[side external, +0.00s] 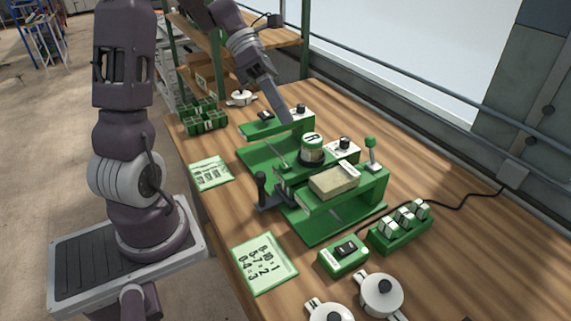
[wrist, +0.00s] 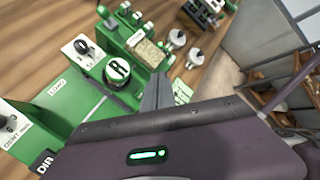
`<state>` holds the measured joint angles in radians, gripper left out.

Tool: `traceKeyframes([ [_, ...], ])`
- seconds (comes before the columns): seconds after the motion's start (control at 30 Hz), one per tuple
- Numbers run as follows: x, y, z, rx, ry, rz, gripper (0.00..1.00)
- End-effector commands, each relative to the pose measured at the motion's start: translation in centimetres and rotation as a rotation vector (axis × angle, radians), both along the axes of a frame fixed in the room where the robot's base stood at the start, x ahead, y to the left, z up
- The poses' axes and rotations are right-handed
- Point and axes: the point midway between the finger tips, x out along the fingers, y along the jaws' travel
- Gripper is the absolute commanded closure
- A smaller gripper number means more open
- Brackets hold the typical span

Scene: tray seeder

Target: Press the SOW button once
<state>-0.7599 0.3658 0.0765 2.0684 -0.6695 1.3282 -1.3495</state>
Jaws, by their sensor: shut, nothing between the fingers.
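The green tray seeder (side external: 340,222) stands on the wooden table. It carries a hopper marked R (side external: 312,143), white panels with black knobs, and a lever with a green ball (side external: 370,142). I cannot read a SOW label in either view. My gripper (side external: 284,117) is shut and empty, its tip over the seeder's far end, close to a knob panel (side external: 301,110). I cannot tell whether it touches. In the wrist view my fingers (wrist: 157,88) point past the R hopper (wrist: 117,72). A LOAD label (wrist: 62,88) and a partly hidden DIB label (wrist: 43,162) show there.
A small green switch box (side external: 343,259) and a green rack with white-topped pieces (side external: 402,236) stand in front, with white lidded pots (side external: 380,294) nearer. A black cable runs right. Printed cards (side external: 265,262) lie left; a green cell tray (side external: 204,116) is behind. The right table side is mostly clear.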

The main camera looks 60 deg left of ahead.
Motion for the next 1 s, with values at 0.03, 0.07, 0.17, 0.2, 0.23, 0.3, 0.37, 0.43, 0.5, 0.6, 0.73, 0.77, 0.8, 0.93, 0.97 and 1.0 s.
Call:
traceKeyframes([
  [0.03,0.0,0.0,0.0,0.000,0.001,0.001,1.00],
  [0.07,0.0,0.0,0.0,0.001,0.000,-0.001,1.00],
  [0.17,0.0,0.0,0.0,0.002,-0.001,-0.003,1.00],
  [0.2,0.0,0.0,0.0,0.002,-0.001,-0.003,1.00],
  [0.23,0.0,-0.1,0.0,0.003,-0.002,-0.003,1.00],
  [0.3,0.0,0.0,-0.3,0.002,-0.001,-0.004,1.00],
  [0.37,0.0,-0.1,-0.9,0.001,0.001,-0.003,1.00],
  [0.43,0.0,-0.1,-1.7,0.001,0.000,-0.004,1.00],
  [0.5,-0.1,-0.1,-2.8,0.001,0.001,-0.003,1.00],
  [0.6,0.0,-0.1,-4.3,0.001,0.000,-0.005,1.00],
  [0.73,-0.1,-0.1,-6.2,0.001,0.000,-0.006,1.00],
  [0.77,0.0,-0.1,-6.6,0.001,0.000,-0.005,1.00],
  [0.8,0.0,-0.1,-7.1,0.001,0.000,-0.007,1.00],
  [0.93,0.0,-0.1,-8.2,0.002,-0.001,-0.006,1.00],
  [0.97,0.0,-0.1,-8.4,0.003,-0.001,-0.006,1.00],
  [1.0,0.0,-0.1,-8.6,0.003,-0.002,-0.006,1.00],
])
